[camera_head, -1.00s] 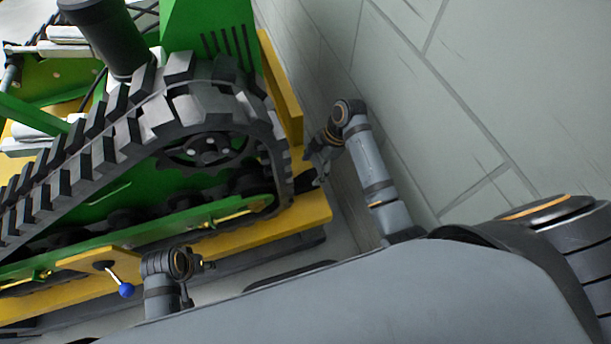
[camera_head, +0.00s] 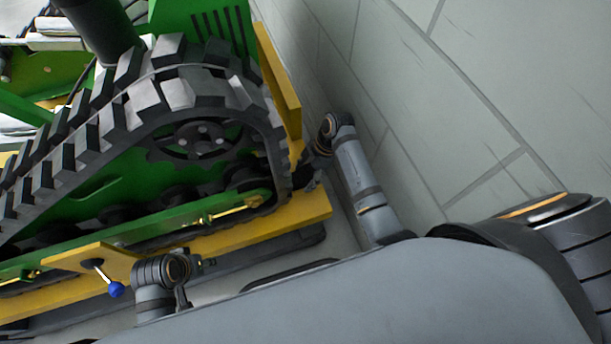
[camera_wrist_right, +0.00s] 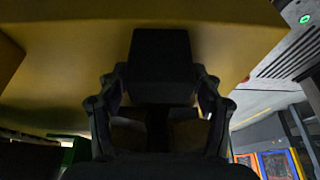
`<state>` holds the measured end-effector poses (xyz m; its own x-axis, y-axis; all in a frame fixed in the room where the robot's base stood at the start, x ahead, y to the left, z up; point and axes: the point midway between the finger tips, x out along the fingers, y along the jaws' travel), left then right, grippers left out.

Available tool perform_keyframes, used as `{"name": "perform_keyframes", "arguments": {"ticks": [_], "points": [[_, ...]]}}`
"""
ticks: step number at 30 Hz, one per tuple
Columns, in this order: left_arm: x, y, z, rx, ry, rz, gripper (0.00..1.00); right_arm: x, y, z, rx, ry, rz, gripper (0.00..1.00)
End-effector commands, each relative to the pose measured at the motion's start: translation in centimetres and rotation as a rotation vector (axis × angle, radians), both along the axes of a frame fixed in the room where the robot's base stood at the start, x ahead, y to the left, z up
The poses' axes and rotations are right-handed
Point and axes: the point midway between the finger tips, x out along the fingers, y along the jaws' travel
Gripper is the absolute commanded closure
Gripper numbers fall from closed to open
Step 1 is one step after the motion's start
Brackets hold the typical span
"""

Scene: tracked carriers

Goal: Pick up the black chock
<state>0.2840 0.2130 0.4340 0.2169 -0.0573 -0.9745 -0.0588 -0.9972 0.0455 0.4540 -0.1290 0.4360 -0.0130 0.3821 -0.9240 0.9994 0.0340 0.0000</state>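In the right wrist view the black chock (camera_wrist_right: 160,62) is a dark block, centred between the fingers of my right gripper (camera_wrist_right: 160,92). The fingertips lie close against its two sides; the picture is dark there, but no clear gap shows at the tips. In the head view my right gripper (camera_head: 313,168) is at the front end of the carrier's track, by the yellow frame. The chock cannot be told apart from the dark gripper parts there. My left gripper (camera_head: 200,264) is low at the left, near the yellow frame, and its fingers are too small to read.
The green carrier with its black track (camera_head: 178,92) fills the left. Its yellow frame (camera_head: 300,212) is close to my right gripper. A lever with a blue knob (camera_head: 116,289) stands near my left arm.

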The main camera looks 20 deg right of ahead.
Motion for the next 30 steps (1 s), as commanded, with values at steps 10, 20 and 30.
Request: {"name": "perform_keyframes", "arguments": {"ticks": [10,20,30], "points": [[0.0,0.0,0.0,0.001,0.0,0.0,0.6,0.0,0.0,0.0,0.0,0.0,0.0,0.86],[0.0,0.0,0.1,0.001,0.002,0.0,0.6,0.0,0.0,0.2,0.0,0.0,0.0,0.97],[-0.4,1.1,2.2,0.043,0.102,0.008,0.6,-0.3,0.0,5.0,0.001,-0.004,0.0,0.97]]}}
